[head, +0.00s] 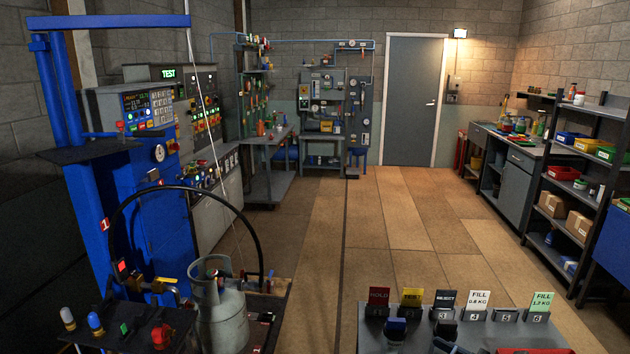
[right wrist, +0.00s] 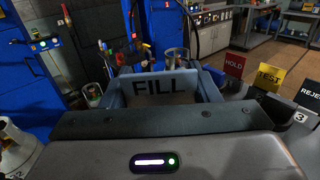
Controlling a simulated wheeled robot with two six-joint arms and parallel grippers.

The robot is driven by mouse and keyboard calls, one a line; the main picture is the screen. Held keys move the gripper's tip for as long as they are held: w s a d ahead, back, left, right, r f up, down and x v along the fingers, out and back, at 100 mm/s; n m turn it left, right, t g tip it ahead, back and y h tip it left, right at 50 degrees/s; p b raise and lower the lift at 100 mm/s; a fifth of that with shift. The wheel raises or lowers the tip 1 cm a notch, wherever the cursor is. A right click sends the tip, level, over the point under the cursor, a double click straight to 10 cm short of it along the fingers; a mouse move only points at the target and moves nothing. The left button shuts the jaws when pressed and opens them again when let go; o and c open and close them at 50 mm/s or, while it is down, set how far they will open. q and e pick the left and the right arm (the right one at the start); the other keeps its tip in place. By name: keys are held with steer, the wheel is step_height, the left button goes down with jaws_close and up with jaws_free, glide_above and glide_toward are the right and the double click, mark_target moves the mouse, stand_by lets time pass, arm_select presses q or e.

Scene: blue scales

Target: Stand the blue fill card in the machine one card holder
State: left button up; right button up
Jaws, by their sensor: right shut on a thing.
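In the right wrist view my right gripper (right wrist: 165,100) is shut on the blue fill card (right wrist: 166,86), its dark FILL lettering facing the camera. The card's lower edge is hidden behind the dark gripper body. The blue machine one (head: 95,220), with a red number 1 plate, stands at the left in the head view. The held card is apart from this frame. I cannot make out the card holder clearly. My left gripper is not in view.
A row of cards stands on the grey front bench (head: 480,332), including HOLD (head: 378,297), TEST (head: 411,298) and REJECT (head: 444,299). A grey gas cylinder (head: 221,315) stands before the machine, with a black hose (head: 250,222) arching over it. The central floor is clear.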

steer(key=s+a+f+n+g+y+b, duration=0.1)
steer(key=s+a, duration=0.3)
steer(key=shift+s+n+g+y, duration=0.3)
steer(key=shift+s+g, duration=0.05)
steer(key=shift+g, duration=0.05)
steer(key=shift+a+f, duration=0.15)
